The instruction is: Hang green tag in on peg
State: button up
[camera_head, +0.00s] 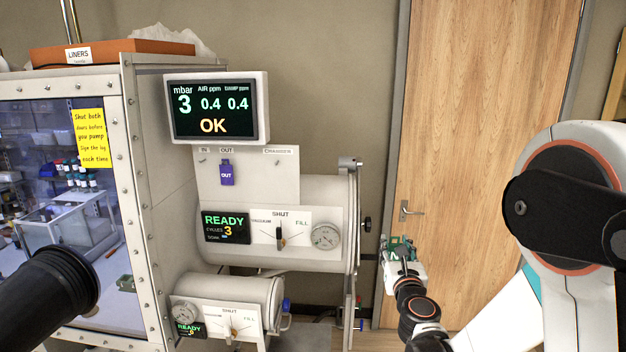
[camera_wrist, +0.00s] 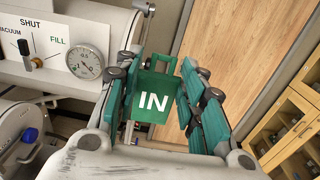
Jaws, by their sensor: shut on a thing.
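The green tag (camera_wrist: 153,99) with white letters "IN" is between the fingers of my gripper (camera_wrist: 160,90) in the wrist view, its face toward the camera. In the head view my gripper (camera_head: 399,248) is shut on the tag, in front of the door and right of the large chamber; the tag itself is hard to make out there. The peg under the "IN" label (camera_head: 203,160) on the white board (camera_head: 262,180) is bare. A purple "OUT" tag (camera_head: 227,173) hangs on the peg beside it. My gripper is lower than the board and well to its right.
The large round antechamber (camera_head: 300,215) sticks out below the board, with a hinge bar (camera_head: 351,200) at its right end. The display (camera_head: 214,108) juts out above the pegs. A wooden door (camera_head: 480,130) stands behind my gripper. A smaller chamber (camera_head: 235,295) sits lower left.

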notch_tip(320, 180, down, 28)
jog(key=w+a+y+b, duration=0.1)
jog(key=b, duration=2.4)
jog(key=shift+w+r+n, duration=0.2)
jog(key=shift+n, duration=0.2)
